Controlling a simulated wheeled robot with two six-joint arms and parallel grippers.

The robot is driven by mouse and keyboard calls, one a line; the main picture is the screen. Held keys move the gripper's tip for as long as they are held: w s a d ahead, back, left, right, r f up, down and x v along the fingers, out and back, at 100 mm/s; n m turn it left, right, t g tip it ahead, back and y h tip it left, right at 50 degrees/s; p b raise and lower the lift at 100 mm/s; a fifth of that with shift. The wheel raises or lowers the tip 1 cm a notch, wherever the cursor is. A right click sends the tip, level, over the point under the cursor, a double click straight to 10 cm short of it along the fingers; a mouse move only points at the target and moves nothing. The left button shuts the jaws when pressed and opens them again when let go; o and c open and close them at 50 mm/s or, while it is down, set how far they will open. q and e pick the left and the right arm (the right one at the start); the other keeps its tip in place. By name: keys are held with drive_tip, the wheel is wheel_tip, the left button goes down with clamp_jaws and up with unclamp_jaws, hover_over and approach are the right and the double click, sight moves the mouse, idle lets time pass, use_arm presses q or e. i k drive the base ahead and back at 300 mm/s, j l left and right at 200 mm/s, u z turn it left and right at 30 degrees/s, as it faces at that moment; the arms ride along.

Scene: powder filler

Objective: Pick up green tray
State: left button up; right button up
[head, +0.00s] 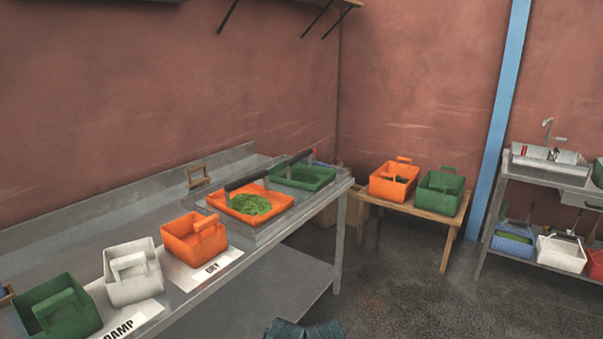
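A green carrier with a handle (52,308) stands at the table's near left end, cut by the picture's lower left edge. Another green carrier with a handle (440,188) stands on a small wooden table at the back.
On the steel table (262,262) stand a white carrier (133,284), an orange carrier (180,243) and an orange tray of green matter (270,214). The wooden table (396,205) also holds an orange carrier (382,187). A sink (540,165) is at right. Floor (430,290) between is clear.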

sight(291, 172)
drive_tip(key=i+l, duration=0.7)
drive_tip(key=i, duration=0.25)
drive_tip(key=i+l+u, duration=0.15)
drive_tip(key=i+l, duration=0.5)
drive_tip(key=i, duration=0.3)
drive_tip(key=i+l, duration=0.8)
drive_tip(key=i, duration=0.15)
